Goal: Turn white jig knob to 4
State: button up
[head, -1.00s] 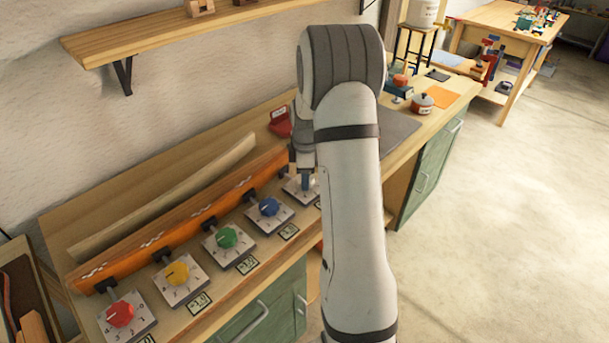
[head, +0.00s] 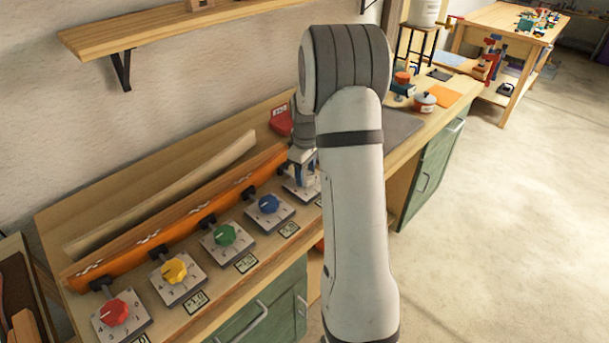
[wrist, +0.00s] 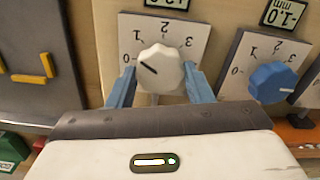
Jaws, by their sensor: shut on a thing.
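The white jig knob (wrist: 162,66) sits on a pale dial plate (wrist: 205,33) in the wrist view. Its dark pointer line faces left and slightly up, near the 0 mark. The marks 0, 1, 2 and 3 show around it; the 4 mark is hidden. My gripper (wrist: 160,80) is shut on the knob, one blue finger on each side. In the head view my gripper (head: 302,170) is over the far-right dial plate, and the knob is mostly hidden behind it.
Beside it in the row are a blue knob (head: 268,204), a green knob (head: 224,235), a yellow knob (head: 174,271) and a red knob (head: 114,312). An orange lath (head: 150,243) runs behind them. A wooden shelf (head: 180,29) hangs above. A grey mat (head: 400,128) lies to the right.

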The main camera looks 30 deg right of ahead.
jog(key=m+b, duration=0.1)
jog(key=m, duration=0.2)
jog(key=shift+s+f+m, duration=0.1)
jog(key=shift+f+m, duration=0.05)
jog(key=shift+m, duration=0.25)
jog(key=m+b, duration=0.1)
jog(key=m, duration=0.2)
jog(key=shift+m, duration=0.3)
jog(key=m, duration=0.3)
jog(key=shift+m+b, duration=0.3)
jog(key=m, duration=0.3)
jog(key=shift+m, duration=0.4)
jog(key=m+b, duration=0.1)
jog(key=m, duration=0.9)
jog(key=shift+m+b, duration=0.3)
jog(key=shift+m, duration=1.9)
